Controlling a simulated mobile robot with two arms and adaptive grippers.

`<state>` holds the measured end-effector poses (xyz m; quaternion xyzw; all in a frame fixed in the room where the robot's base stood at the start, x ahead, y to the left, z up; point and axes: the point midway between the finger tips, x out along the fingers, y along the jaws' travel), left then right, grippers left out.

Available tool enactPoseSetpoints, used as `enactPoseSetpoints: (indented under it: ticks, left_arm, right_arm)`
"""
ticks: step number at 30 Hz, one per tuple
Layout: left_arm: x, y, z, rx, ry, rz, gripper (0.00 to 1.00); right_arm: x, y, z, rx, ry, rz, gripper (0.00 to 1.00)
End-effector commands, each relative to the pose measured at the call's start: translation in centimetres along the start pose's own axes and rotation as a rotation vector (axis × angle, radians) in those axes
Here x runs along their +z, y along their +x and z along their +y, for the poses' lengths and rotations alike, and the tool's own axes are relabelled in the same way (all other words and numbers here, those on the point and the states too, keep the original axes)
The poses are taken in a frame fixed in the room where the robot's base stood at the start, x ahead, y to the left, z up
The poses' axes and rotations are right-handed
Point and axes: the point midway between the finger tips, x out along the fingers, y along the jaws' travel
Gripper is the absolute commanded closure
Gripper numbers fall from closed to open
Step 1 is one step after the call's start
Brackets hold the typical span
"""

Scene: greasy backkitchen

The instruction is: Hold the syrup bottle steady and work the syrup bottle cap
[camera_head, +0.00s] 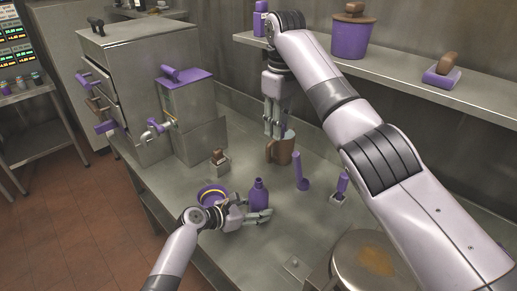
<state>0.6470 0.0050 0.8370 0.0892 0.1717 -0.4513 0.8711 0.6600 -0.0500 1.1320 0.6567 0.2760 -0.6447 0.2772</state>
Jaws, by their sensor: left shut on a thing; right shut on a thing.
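The purple syrup bottle (258,194) stands upright on the steel counter. My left gripper (262,214) is shut on its lower part, with fingers reaching from the left. The bottle's narrow neck points up and is clear of both grippers. My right gripper (273,134) points down, higher in the picture than the bottle and apart from it. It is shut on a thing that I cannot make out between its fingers. Its fingertips overlap the top of a brown mug (283,150) in the picture. I cannot tell whether they touch the mug. I cannot clearly make out the bottle cap.
A purple bowl (211,191) sits left of the bottle, partly behind my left gripper. A purple upright tool (299,172) stands to the right. A large metal dispenser (190,115) is at the left. A shelf (400,82) runs above.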

Motion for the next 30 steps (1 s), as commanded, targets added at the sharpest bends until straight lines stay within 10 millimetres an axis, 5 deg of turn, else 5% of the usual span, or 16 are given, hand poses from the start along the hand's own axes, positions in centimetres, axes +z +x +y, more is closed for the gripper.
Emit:
enactPoseSetpoints:
  ticks: [12, 13, 23, 30]
  left_arm:
    - [-0.26, 0.02, -0.06, -0.001, 0.000, 0.004, 0.97]
    - [-0.26, 0.02, -0.06, -0.001, 0.000, 0.004, 0.51]
    - [-0.08, 0.01, -0.02, 0.000, 0.000, 0.001, 0.29]
    - [-0.02, 0.01, -0.01, 0.000, 0.000, 0.000, 0.29]
  right_arm:
    - [0.54, -1.05, 0.90, -0.001, 0.000, 0.001, 1.00]
    - [0.54, -1.05, 0.89, -0.001, 0.000, 0.001, 1.00]
    - [0.52, -1.05, 0.87, -0.001, 0.000, 0.001, 1.00]
    - [0.52, -1.05, 0.87, -0.001, 0.000, 0.001, 1.00]
